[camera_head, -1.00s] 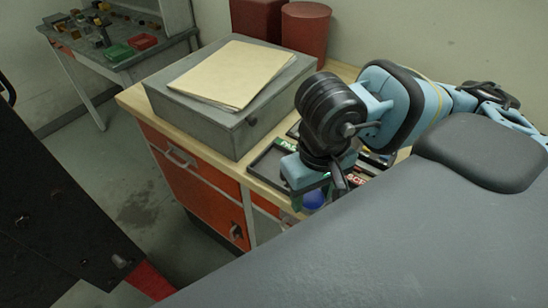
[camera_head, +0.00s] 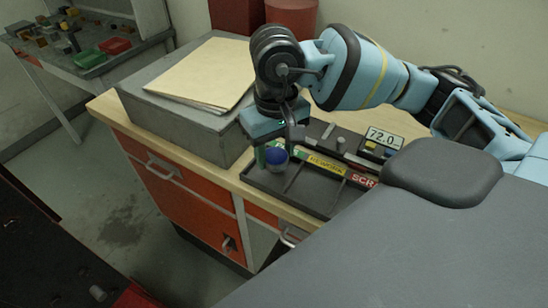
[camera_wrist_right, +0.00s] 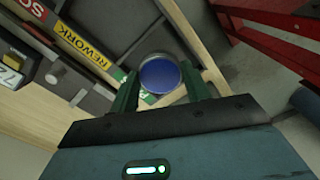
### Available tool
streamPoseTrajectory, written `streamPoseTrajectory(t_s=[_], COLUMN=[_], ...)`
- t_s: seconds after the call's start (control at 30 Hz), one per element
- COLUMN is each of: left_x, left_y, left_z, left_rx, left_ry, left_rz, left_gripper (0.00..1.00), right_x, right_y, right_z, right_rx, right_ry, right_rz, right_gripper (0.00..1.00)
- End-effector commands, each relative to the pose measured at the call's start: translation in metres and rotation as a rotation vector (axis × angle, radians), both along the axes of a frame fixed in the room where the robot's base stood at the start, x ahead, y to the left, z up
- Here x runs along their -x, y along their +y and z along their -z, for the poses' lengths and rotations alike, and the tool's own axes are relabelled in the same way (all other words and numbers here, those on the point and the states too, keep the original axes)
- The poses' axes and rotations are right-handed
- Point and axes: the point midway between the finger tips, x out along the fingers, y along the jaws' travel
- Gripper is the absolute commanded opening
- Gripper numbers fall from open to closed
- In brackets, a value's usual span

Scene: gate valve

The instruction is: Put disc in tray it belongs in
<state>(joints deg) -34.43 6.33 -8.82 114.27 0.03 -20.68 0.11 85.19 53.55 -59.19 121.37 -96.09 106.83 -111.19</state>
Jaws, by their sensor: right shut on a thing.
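A round blue-faced disc (camera_head: 276,156) is held in my right gripper (camera_head: 272,156). In the right wrist view the disc (camera_wrist_right: 160,75) sits between the two green fingers of the gripper (camera_wrist_right: 160,88), which are shut on it. The disc is over the left end of a dark divided tray (camera_head: 316,192), near its green label. A yellow REWORK label (camera_head: 326,165) marks the middle compartment and a red SCRAP label (camera_head: 361,180), partly hidden, the right one. The green label's text is mostly hidden. My left gripper is not in view.
A gauge with a display (camera_head: 383,139) reading about 72.0 stands behind the tray. A grey box (camera_head: 190,125) with a folder (camera_head: 200,80) on it stands left on the bench (camera_head: 225,178). Another table (camera_head: 95,60) with green and red bins is at far left.

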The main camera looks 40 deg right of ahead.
Motion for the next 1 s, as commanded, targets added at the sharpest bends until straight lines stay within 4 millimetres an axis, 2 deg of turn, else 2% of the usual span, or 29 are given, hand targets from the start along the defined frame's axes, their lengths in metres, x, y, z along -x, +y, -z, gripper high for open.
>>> streamPoseTrajectory(t_s=[0.17,0.3,0.53,0.97,1.0], left_x=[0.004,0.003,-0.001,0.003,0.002], left_y=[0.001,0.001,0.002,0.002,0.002], left_z=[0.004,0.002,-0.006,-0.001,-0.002], left_rx=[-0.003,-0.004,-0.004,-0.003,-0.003], left_ry=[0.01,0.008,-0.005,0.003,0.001], left_rz=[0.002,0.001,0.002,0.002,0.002], left_gripper=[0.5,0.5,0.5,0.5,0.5], right_x=[-0.002,-0.011,-0.009,-0.009,-0.009], right_y=[0.0,-0.002,-0.002,-0.002,-0.002], right_z=[0.0,0.001,0.032,0.041,0.04], right_rx=[-0.001,-0.001,0.0,0.0,0.001], right_ry=[-0.001,-0.002,-0.003,0.0,0.0], right_rz=[0.0,0.001,0.001,0.001,0.001], right_gripper=[0.14,0.14,0.14,0.14,0.53])
